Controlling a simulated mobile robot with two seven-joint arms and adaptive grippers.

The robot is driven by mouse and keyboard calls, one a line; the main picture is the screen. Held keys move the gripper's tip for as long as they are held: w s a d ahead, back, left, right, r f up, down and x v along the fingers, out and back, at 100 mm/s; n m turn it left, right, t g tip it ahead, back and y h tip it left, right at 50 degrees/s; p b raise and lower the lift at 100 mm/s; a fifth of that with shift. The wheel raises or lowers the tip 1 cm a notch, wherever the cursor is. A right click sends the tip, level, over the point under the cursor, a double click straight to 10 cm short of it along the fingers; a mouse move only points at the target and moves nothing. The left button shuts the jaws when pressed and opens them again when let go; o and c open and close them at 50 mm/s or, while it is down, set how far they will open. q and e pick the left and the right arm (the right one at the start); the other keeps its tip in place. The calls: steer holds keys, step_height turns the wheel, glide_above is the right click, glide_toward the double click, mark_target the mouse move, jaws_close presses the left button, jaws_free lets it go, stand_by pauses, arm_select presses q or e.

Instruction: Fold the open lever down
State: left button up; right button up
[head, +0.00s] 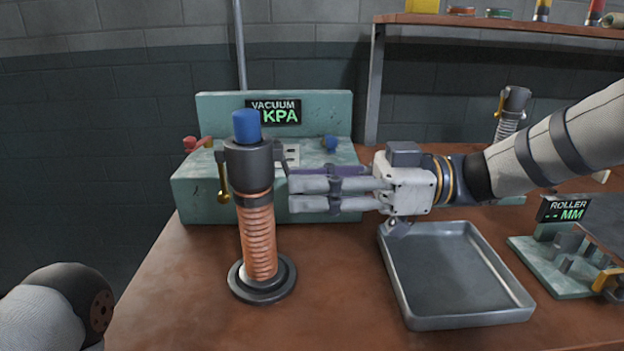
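A black coupling (249,166) with a blue plug (246,125) on top sits upright on an orange ribbed hose (259,240). A brass lever (222,180) with a ball end hangs down along its left side. A dark lever-like piece (281,156) sticks out at its right side, partly hard to make out. My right gripper (291,195) reaches in from the right, its fingers pointing left and lying nearly together. The tips are just right of the coupling, below the dark piece; I cannot tell if they touch. No object shows between them. My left gripper is out of view.
A green vacuum station (225,108) stands behind the hose, with a red lever (194,143) at left. A grey tray (455,270) lies empty below my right arm. A roller station (560,275) is at right. Another hose fitting (512,105) stands behind. Front left table is clear.

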jaws_close()
steer(key=f+y, duration=0.1)
steer(key=a+y+b, duration=0.1)
steer(key=shift+w+a+f+y, duration=0.1)
steer(key=shift+f+y, duration=0.25)
steer(key=shift+y, duration=0.05)
steer(key=shift+a+r+y, duration=0.1)
steer(key=shift+y, duration=0.2)
steer(key=shift+r, duration=0.2)
jaws_free()
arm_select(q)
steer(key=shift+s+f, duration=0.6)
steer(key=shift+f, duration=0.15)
arm_select(e)
step_height(320, 180, up, 10)
steer(key=shift+r, duration=0.1)
